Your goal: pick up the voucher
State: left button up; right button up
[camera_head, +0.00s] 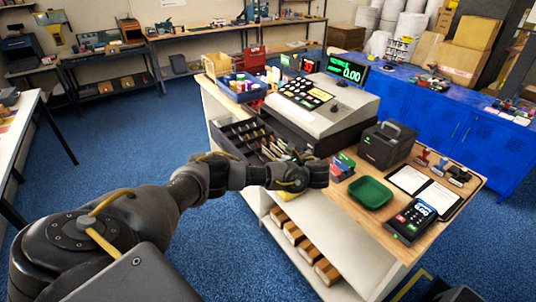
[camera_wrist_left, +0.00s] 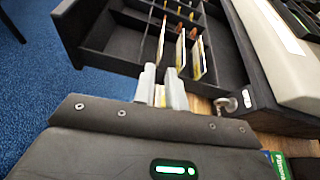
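The open cash drawer (camera_head: 233,128) juts from under the register, and its black compartments (camera_wrist_left: 125,45) fill the top of the left wrist view. Several thin cream and yellow paper slips (camera_wrist_left: 181,52) stand on edge in it. I cannot tell which slip is the voucher. My left gripper (camera_head: 298,158) is over the drawer's near right end. In the left wrist view its two grey fingers (camera_wrist_left: 161,76) point at the slips, with a narrow gap between them. A cream and yellow strip shows in that gap; whether it is gripped is unclear. My right gripper is not in view.
The grey cash register (camera_head: 325,115) stands behind the drawer. Right of my gripper on the counter are a green tray (camera_head: 371,193), a card terminal (camera_head: 411,221), a black printer (camera_head: 386,145) and a clipboard (camera_head: 408,179).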

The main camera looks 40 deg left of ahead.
pick_arm(q)
jog(key=p, duration=0.1)
send_near(262, 150)
jog(key=shift+d, duration=0.4)
jog(key=shift+w+a, duration=0.1)
jog(key=shift+a, duration=0.1)
jog(key=p+x, duration=0.1)
jog(key=x, duration=0.3)
jog(key=shift+a+f+p, duration=0.15)
jog(key=shift+a+p, duration=0.2)
jog(key=shift+a, duration=0.05)
jog(key=shift+c, duration=1.2)
grip_shut()
